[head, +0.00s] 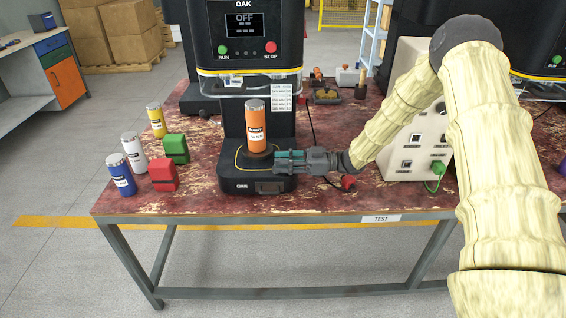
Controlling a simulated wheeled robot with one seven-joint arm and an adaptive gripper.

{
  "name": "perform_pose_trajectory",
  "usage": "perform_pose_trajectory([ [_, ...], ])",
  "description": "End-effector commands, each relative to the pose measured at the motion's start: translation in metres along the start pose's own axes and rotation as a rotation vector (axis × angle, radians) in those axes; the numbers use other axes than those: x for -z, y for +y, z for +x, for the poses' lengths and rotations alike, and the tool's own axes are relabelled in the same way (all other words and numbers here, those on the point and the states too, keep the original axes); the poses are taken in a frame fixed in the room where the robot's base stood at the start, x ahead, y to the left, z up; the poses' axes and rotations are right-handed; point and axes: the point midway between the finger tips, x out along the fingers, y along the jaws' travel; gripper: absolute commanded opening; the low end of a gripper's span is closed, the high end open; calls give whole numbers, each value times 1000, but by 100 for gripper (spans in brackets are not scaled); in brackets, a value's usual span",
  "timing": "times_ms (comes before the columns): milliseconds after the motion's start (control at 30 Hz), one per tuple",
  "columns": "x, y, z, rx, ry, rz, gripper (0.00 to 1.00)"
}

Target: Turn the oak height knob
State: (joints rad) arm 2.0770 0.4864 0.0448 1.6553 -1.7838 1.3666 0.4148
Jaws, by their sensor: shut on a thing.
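The OAK machine (232,110) stands on the worn red table, its screen reading OFF. An orange can (256,130) stands upright on the round dark support above its black base (238,182). My gripper (278,162) reaches in from the right, low over the base and just right of the can's support. Its teal fingers are shut on the oak height knob, which they mostly hide. I cannot make out the knob's shape or how far it is turned.
Yellow, white and blue cans (121,174) stand at the left with green (175,149) and red (163,176) blocks beside them. A pale box with sockets (408,140) stands behind my arm. The table's front right is clear.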

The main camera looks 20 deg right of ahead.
Motion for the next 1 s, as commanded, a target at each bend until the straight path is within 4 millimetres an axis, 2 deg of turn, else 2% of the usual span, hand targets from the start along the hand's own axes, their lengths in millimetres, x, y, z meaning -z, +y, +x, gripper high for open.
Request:
perform_pose_trajectory([
  [167,2,2,0,-4,2,-3,4],
  [200,2,2,0,-4,3,-3,35],
  [300,2,2,0,-4,2,-3,50],
  [667,1,1,-3,-3,1,-2,50],
  [767,0,1,-12,-4,0,-2,50],
  [1000,0,2,-47,-5,1,-2,50],
])
